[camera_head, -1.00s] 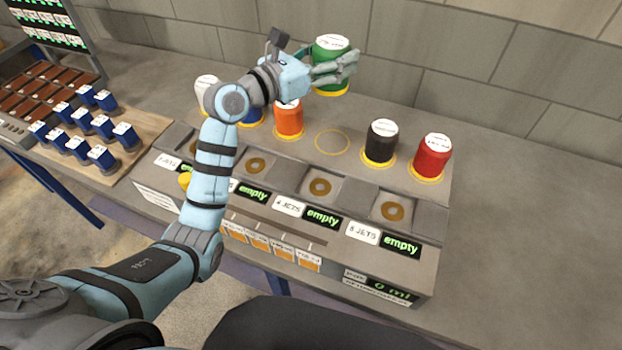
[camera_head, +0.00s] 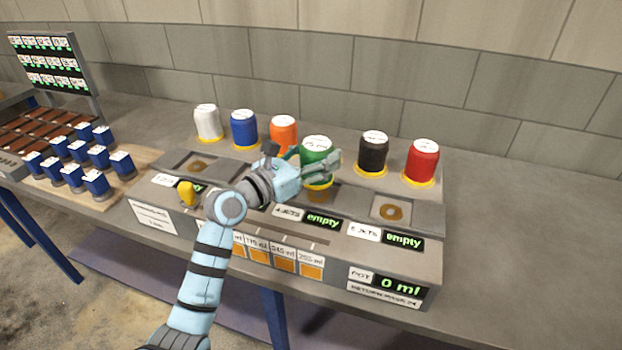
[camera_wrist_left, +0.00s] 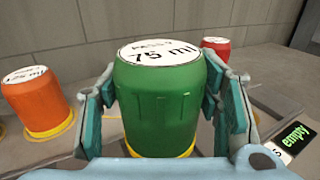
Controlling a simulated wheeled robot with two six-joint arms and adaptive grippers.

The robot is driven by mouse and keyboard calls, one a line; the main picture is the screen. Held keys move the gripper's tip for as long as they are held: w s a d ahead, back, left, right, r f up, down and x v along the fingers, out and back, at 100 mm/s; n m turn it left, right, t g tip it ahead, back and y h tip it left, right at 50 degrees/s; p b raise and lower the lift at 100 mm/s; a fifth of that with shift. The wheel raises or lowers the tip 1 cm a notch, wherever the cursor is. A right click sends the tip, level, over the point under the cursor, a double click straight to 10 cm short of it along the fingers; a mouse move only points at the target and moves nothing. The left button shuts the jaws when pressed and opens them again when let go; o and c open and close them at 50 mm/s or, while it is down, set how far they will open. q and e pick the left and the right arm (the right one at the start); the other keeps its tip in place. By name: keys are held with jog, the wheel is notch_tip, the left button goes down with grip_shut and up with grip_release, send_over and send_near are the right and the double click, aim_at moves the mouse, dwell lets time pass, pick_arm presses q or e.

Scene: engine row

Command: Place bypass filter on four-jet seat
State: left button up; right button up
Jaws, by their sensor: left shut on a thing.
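My left gripper (camera_head: 318,163) is shut around the sides of a green canister with a white top (camera_head: 316,149), held about upright. In the left wrist view, the green canister (camera_wrist_left: 158,105) stands between both fingers (camera_wrist_left: 165,110), and its top reads "75 ml" under a partly legible word. In the head view it is over the seat behind the "4 JETS" label (camera_head: 288,212), whose display (camera_head: 323,221) reads "empty". The canister and fingers hide most of that seat. I cannot tell whether its yellow base touches the seat. My right gripper is not in view.
White (camera_head: 207,122), blue (camera_head: 244,127), orange (camera_head: 284,132), black (camera_head: 373,152) and red (camera_head: 422,160) canisters stand in a row behind the seats. Small blue parts (camera_head: 95,182) stand at left. The bench at right is clear.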

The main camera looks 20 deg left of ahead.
pick_arm(q)
jog(key=f, duration=0.1)
jog(key=f+b, duration=0.1)
jog(key=f, duration=0.3)
jog(key=shift+w+d+b, duration=0.25)
jog(key=shift+d+b, duration=0.05)
jog(key=shift+w+a, duration=0.1)
jog(key=shift+a, duration=0.15)
jog(key=o, duration=1.1)
jog(key=shift+f, duration=0.1)
jog(key=o, duration=0.4)
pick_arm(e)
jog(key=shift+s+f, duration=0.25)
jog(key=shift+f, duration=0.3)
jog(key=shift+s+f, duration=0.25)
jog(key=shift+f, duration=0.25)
pick_arm(q)
jog(key=shift+o, duration=0.2)
